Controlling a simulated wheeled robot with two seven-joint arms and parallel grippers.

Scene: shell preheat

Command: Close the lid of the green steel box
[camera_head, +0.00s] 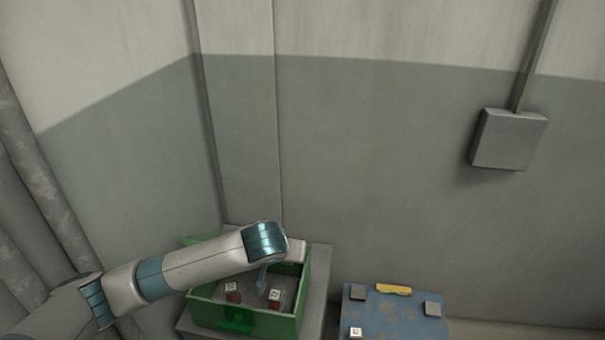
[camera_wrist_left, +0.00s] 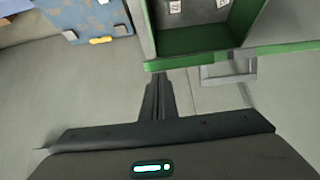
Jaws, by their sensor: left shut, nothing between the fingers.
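The green steel box (camera_head: 236,320) stands open at the lower middle of the head view, its inside showing with two white-labelled items in it. In the left wrist view its green wall (camera_wrist_left: 190,40) and a long green edge strip are at the top. I cannot tell for sure which green edge is the lid. My left arm reaches over the box from the left and hides part of its far side. My left gripper (camera_wrist_left: 159,80) is shut and empty, its fingertips close to the end of the green strip; contact cannot be told. My right gripper is out of view.
A worn blue box (camera_head: 390,318) with a yellow handle (camera_head: 393,289) stands to the right of the green box. A grey frame (camera_wrist_left: 230,70) sits beside the green strip. The green box rests on a grey stand (camera_head: 318,285) against the wall. A wall box (camera_head: 508,139) hangs upper right.

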